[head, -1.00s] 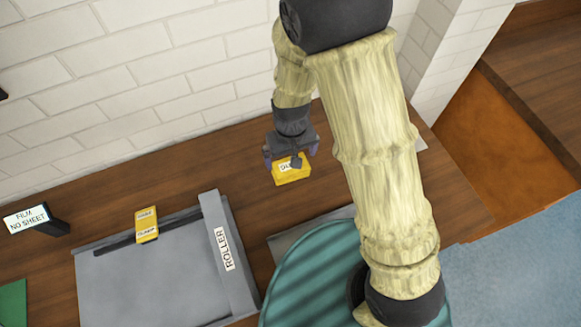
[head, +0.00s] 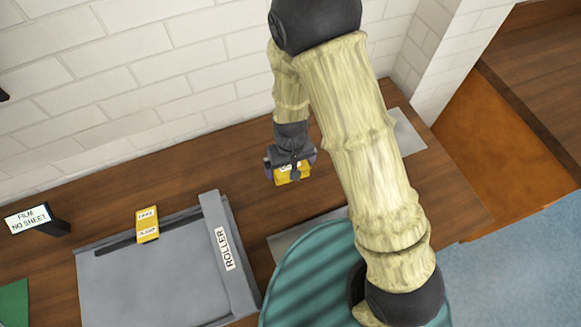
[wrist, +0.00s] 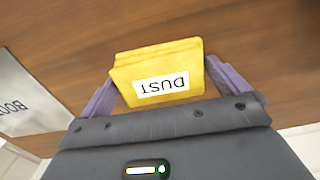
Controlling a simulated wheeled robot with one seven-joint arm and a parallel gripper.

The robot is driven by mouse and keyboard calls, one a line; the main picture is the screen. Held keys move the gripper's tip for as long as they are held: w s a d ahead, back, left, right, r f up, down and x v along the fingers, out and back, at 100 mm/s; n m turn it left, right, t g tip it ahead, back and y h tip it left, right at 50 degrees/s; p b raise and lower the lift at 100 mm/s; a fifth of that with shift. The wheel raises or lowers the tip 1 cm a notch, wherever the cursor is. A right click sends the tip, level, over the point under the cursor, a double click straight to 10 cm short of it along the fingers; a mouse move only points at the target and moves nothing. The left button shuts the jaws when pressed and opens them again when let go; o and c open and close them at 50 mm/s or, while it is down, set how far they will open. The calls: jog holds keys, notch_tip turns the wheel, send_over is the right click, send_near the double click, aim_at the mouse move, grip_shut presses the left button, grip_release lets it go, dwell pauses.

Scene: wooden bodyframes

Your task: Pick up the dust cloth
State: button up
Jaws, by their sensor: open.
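The dust cloth (wrist: 160,62) is a yellow folded block with a white label reading DUST, which shows upside down in the wrist view. It lies on the brown wooden table and also shows in the head view (head: 292,174), partly covered by my gripper. My gripper (wrist: 160,90) is open, with one purple finger on each side of the cloth. In the head view my gripper (head: 290,165) is right over the cloth. I cannot tell whether the fingers touch it.
A grey roller press (head: 150,285) with a yellow clamp piece (head: 147,224) stands to the left. A FILM NO SHEET sign (head: 28,218) is at the far left. A pale labelled plate (wrist: 25,95) lies beside my gripper. A white brick wall (head: 150,70) rises behind the table.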

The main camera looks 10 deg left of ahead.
aim_at(290, 166)
jog(key=c, duration=0.7)
jog(key=shift+w+r, duration=0.1)
jog(key=shift+r, duration=0.45)
notch_tip(290, 166, up, 9)
jog(key=o, duration=0.3)
jog(key=shift+c, duration=1.1)
